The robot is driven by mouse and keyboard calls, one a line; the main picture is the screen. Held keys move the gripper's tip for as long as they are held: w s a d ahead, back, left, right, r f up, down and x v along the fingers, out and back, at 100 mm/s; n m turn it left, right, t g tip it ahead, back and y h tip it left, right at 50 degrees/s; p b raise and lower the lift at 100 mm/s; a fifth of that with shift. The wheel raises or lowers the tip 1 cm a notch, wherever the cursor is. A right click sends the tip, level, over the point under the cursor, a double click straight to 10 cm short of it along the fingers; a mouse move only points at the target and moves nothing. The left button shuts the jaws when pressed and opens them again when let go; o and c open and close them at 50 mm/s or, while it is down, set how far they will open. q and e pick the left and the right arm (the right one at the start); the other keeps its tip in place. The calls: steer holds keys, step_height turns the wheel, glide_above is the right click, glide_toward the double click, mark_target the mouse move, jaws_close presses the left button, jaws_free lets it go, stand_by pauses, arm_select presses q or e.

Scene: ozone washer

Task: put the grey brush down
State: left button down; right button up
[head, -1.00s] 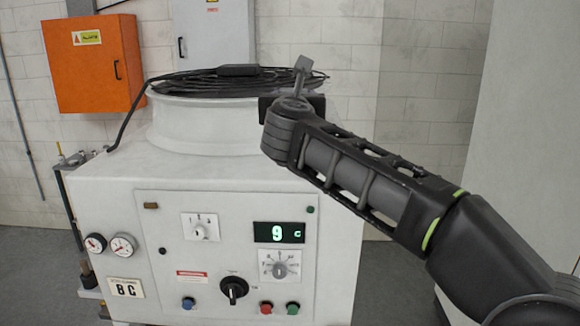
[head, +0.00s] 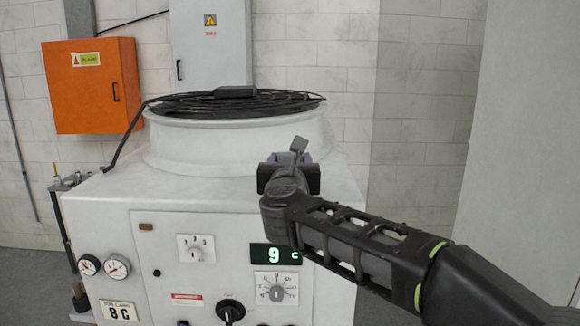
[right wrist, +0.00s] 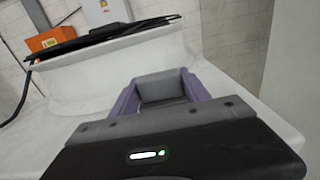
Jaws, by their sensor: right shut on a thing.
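My right gripper (right wrist: 162,95) shows in the right wrist view with its two purple fingers shut on a grey block-like thing, the grey brush (right wrist: 163,86). Only part of the brush shows; its lower part is hidden behind the gripper body. In the head view the right gripper (head: 289,160) is over the right part of the white machine's top, in front of the round collar. There the gripper body and wrist hide most of what it holds. I cannot tell whether the brush touches the machine top. My left gripper is not in view.
The top right of the collar (right wrist: 235,90) looks clear. An orange box (head: 95,85) hangs behind.

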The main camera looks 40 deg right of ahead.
steer(key=shift+f, duration=0.5)
steer(key=shift+f+b, duration=0.2)
steer(key=shift+b, duration=0.15)
steer(key=o, duration=1.5)
steer(key=shift+r, duration=0.1)
steer(key=shift+r, duration=0.1)
steer(key=shift+r+p, duration=0.2)
steer(key=shift+p, duration=0.3)
steer(key=b+v, duration=0.4)
steer(key=v, duration=0.8)
steer(key=shift+f, duration=0.15)
